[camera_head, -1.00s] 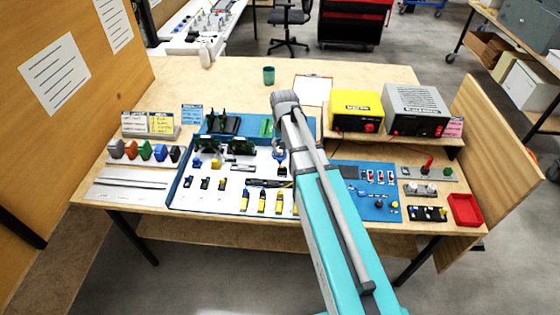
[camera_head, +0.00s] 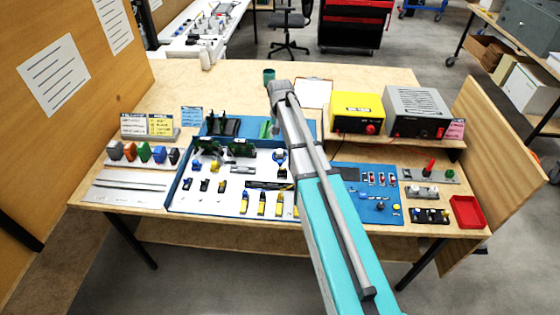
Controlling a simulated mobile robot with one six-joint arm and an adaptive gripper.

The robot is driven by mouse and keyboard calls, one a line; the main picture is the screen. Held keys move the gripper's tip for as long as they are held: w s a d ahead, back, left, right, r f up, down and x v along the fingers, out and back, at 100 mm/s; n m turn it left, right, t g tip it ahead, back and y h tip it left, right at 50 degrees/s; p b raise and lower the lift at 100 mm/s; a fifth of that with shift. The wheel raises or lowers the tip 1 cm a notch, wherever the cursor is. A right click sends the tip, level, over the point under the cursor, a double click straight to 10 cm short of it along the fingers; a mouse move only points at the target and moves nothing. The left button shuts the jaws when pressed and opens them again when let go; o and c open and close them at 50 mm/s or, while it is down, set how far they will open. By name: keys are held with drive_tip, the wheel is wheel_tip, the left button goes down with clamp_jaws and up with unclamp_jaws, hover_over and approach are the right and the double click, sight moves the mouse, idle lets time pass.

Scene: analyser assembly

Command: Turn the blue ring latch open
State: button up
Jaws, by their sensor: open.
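A small blue ring-shaped part (camera_head: 280,157), which looks like the ring latch, is at the right side of the white panel (camera_head: 215,205). It is too small to tell whether it is turned open. I cannot tell the height between the fingers and the ring. My arm hides part of the panel's right edge.
A yellow box (camera_head: 357,110) and a grey box (camera_head: 415,108) stand on a shelf at the right. Several coloured knobs stand at the left.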

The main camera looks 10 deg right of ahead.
sight(280, 161)
drive_tip(key=shift+f+b, duration=6.7)
drive_tip(key=shift+f, duration=0.1)
clamp_jaws()
